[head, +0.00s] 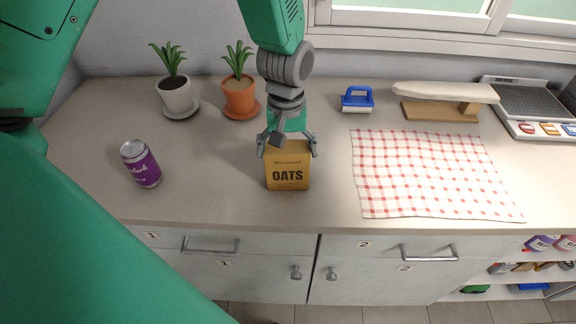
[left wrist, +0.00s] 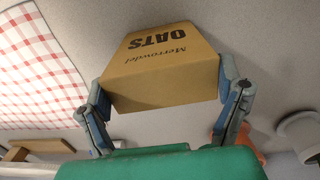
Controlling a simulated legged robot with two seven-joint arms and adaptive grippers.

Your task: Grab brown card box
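The brown card box (head: 287,178) is a tan carton marked OATS, standing upright on the counter near its front edge. It also shows in the left wrist view (left wrist: 165,70), filling the space between the fingers. My left gripper (head: 287,150) is above the box, with one finger on each side of its upper part. In the left wrist view, the gripper's fingertips (left wrist: 163,78) are spread wide and lie close beside the box sides. Small gaps seem to show at the sides; contact is hard to judge. My right gripper is not in view.
A purple can (head: 141,163) stands to the left. Potted plants (head: 177,95) (head: 240,97) are behind. A checkered cloth (head: 430,175) lies to the right. A blue-handled brush (head: 357,99) and a small ironing board (head: 445,93) sit at the back. Bare counter lies left of the box.

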